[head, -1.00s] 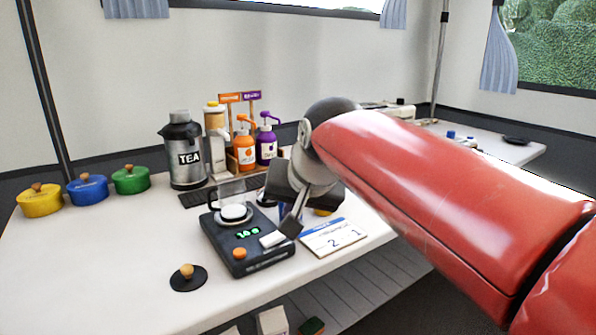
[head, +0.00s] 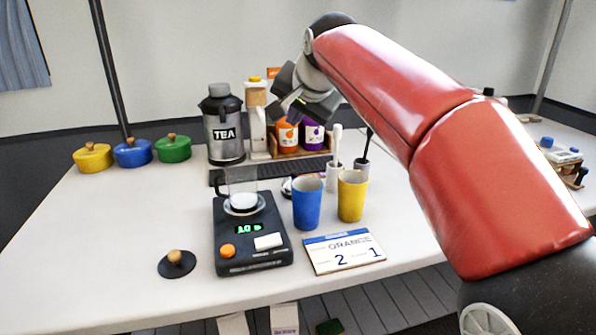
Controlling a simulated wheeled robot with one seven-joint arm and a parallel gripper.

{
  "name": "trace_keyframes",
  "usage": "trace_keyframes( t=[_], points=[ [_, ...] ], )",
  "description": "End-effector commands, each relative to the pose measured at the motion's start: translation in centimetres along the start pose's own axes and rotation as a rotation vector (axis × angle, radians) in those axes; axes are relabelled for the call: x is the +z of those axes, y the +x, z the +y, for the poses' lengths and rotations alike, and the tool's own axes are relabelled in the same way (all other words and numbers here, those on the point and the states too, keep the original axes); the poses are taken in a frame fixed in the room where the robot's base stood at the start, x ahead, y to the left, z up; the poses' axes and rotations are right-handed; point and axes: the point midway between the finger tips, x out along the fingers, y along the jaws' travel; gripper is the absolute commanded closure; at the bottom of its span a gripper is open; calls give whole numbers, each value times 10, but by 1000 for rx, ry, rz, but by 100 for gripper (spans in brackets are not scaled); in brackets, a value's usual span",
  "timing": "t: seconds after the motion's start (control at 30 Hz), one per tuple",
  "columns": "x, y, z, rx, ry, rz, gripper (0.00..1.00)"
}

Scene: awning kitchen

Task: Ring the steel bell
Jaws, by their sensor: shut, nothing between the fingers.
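A small silvery rounded object (head: 287,187), possibly the steel bell, sits on the table just left of the blue cup (head: 307,203). The cup hides much of it, so I cannot be sure what it is. My gripper (head: 291,107) is shut and empty. It is raised in front of the pump bottles, above and apart from the tabletop things.
A black scale (head: 250,240) holds a clear jug (head: 241,183). A yellow cup (head: 352,196), an order card (head: 343,251) and a wooden-knobbed black lid (head: 177,264) are nearby. The tea flask (head: 224,135) and orange pump bottle (head: 287,136) stand behind. The table's left front is clear.

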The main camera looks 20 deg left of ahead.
Motion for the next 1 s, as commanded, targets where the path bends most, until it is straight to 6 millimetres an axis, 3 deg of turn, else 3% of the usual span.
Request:
trace_keyframes(
  t=[0.27,0.7,1.0],
  points=[
    [6,9,7,1,0,0,100],
    [36,50,37,1,0,0,100],
    [45,61,46,1,0,0,100]
  ],
)
